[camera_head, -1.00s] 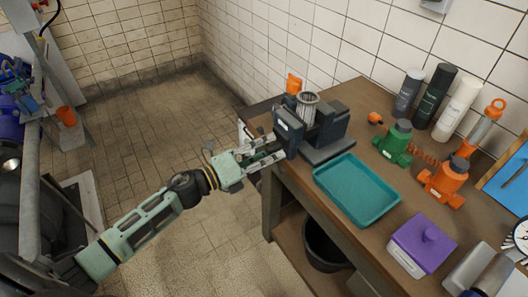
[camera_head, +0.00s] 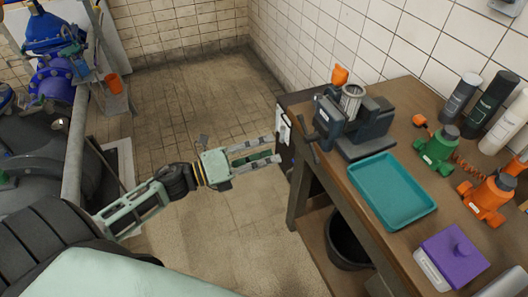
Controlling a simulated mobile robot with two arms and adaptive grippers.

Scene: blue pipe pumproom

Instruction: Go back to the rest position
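My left gripper (camera_head: 279,152) is at the middle of the head view, reaching in from the left on a pale green arm. Its two long fingers are spread apart with a gap between them, and nothing shows between them. It is in front of the left end of the wooden workbench (camera_head: 338,207), beside and below a dark vise (camera_head: 352,127), apart from it. A grey ribbed cylinder (camera_head: 352,98) stands upright in the vise. My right gripper is not in view.
A black bucket (camera_head: 349,245) stands underneath. Blue pumps (camera_head: 52,82) and a pipe are at left. Tiled floor (camera_head: 200,90) between is free.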

